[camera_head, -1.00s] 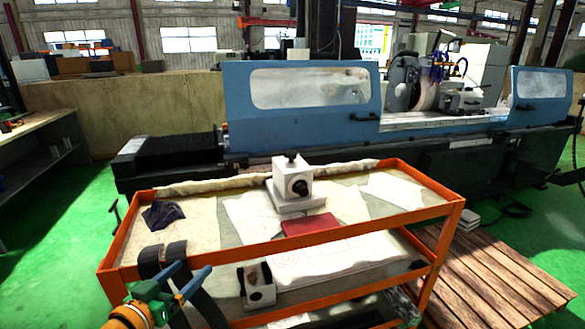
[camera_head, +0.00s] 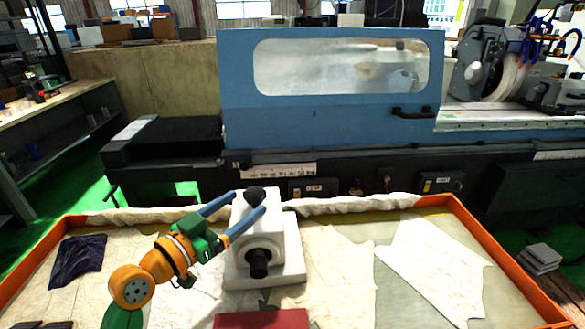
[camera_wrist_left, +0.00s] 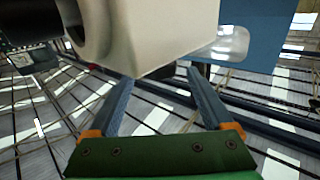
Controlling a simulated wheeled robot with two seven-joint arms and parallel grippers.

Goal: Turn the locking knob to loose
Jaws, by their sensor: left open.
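A white block-shaped device (camera_head: 281,225) stands on the cart. A small black knob (camera_head: 255,193) is on its top, and a larger black knob (camera_head: 259,264) sticks out of its front. The frames do not show which is the locking knob. My left gripper (camera_head: 249,201) is open, with its two blue fingers at the top of the device, seemingly on either side of the top knob; contact cannot be told. In the left wrist view the device's pale body (camera_wrist_left: 165,35) fills the top, beyond the open fingers (camera_wrist_left: 160,82). My right gripper is not in view.
The orange-rimmed cart (camera_head: 462,212) carries cloths, a dark cloth (camera_head: 77,259) at left and a red book (camera_head: 262,319) in front of the device. The blue grinder (camera_head: 330,125) stands behind. The cart top right of the device holds only flat sheets.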

